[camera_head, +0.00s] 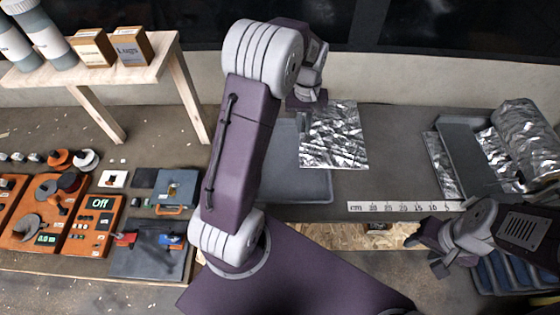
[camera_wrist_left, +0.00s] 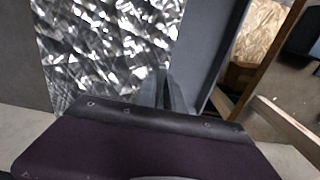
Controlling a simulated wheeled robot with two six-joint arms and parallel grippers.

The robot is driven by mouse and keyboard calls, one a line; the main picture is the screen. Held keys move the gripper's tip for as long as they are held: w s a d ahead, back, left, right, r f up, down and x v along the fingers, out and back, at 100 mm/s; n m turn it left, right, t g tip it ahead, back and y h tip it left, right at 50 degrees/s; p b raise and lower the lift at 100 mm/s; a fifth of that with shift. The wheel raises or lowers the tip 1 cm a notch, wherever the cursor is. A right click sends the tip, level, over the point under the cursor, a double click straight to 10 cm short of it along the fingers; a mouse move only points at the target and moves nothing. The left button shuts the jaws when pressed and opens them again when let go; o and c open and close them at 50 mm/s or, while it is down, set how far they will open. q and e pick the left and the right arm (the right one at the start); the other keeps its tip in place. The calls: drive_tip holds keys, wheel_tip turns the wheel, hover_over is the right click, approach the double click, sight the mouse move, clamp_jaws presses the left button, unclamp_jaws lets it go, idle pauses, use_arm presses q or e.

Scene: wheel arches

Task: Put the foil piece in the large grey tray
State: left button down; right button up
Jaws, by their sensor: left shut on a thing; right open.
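The foil piece (camera_head: 335,137) is a crinkled silver square. My left gripper (camera_head: 312,100) is shut on its far-left edge. In the left wrist view the foil piece (camera_wrist_left: 105,45) shows beyond the shut fingers (camera_wrist_left: 160,92). The large grey tray (camera_head: 295,187) lies on the bench, partly hidden by my left arm. In the head view the foil covers the tray's right part and sticks out past its right edge; I cannot tell its height. My right gripper (camera_head: 430,248) is open and empty at the bench's front edge.
A foil roll (camera_head: 525,130) and a grey board with more foil (camera_head: 445,165) lie at the right. A ruler strip (camera_head: 400,206) runs along the front. Orange instruments (camera_head: 95,222) fill the left. A wooden shelf (camera_head: 95,72) stands at the back left. Bench right of the held foil is clear.

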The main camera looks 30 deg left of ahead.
use_arm(q)
drive_tip(key=shift+s+a+f, duration=0.3)
drive_tip(key=shift+a+f, duration=0.05)
drive_tip(key=s+a+f, duration=0.2)
drive_tip(key=s, duration=0.1)
drive_tip(key=s+a+f, duration=0.2)
drive_tip(key=s+a, duration=0.1)
drive_tip(key=s+a+f, duration=0.2)
drive_tip(key=s+f, duration=0.1)
drive_tip(key=shift+a, duration=0.15)
drive_tip(key=shift+f, duration=2)
drive_tip(key=shift+f, duration=0.1)
drive_tip(key=c, duration=1.7)
unclamp_jaws()
drive_tip(key=shift+c, duration=0.2)
wheel_tip(320, 180, up, 12)
drive_tip(key=s+d+m, duration=0.3)
drive_tip(key=d, duration=0.4)
drive_tip(key=s+d+f+m+t, duration=0.1)
drive_tip(key=s+d+m, duration=0.1)
drive_tip(key=d, duration=0.5)
drive_tip(key=shift+s+d+m, duration=0.35)
drive_tip(key=shift+s+m, duration=0.05)
drive_tip(key=shift+s, duration=0.45)
